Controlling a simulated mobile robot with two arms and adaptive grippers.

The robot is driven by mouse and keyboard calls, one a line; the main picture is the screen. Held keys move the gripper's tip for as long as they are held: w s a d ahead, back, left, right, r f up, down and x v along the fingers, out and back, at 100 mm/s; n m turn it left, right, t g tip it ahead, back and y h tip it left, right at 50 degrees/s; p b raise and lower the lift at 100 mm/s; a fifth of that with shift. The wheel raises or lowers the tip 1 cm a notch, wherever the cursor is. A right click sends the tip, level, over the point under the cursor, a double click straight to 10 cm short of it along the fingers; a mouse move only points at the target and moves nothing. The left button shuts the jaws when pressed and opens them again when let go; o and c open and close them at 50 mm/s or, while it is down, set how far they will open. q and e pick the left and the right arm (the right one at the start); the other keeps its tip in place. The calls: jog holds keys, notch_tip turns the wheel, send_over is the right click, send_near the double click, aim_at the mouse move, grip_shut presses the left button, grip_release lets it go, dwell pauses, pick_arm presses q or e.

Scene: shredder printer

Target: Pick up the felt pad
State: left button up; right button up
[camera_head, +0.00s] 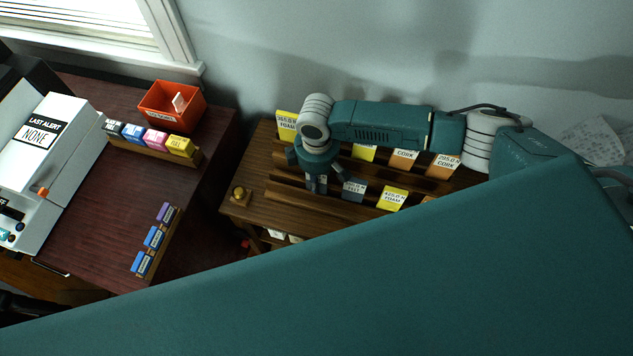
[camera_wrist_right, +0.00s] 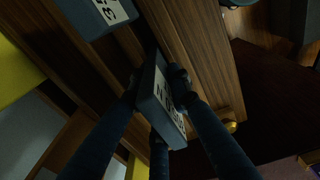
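A grey-blue felt pad (camera_wrist_right: 163,97) with a white label stands between the fingers of my right gripper (camera_wrist_right: 158,82) in the right wrist view. The fingertips appear to touch it on both sides, over the wooden rack. In the head view my right gripper (camera_head: 316,180) points down at the rack's front row, and its fingers mostly hide this pad. A second grey-blue pad, labelled felt (camera_head: 354,190), stands just to the right; a similar pad (camera_wrist_right: 95,14) shows at the top of the wrist view.
The wooden rack (camera_head: 235,208) also holds yellow foam pads (camera_head: 392,199) and orange cork pads (camera_head: 442,166). A dark red table (camera_head: 100,220) with an orange bin (camera_head: 190,117) and a white machine (camera_head: 40,150) stands left. My teal body part covers the lower right.

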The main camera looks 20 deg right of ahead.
grip_shut()
jog(key=shift+r, duration=0.1)
notch_tip(320, 180, up, 20)
jog(key=b, duration=0.1)
dwell(0.5)
jog(key=shift+b, duration=0.4)
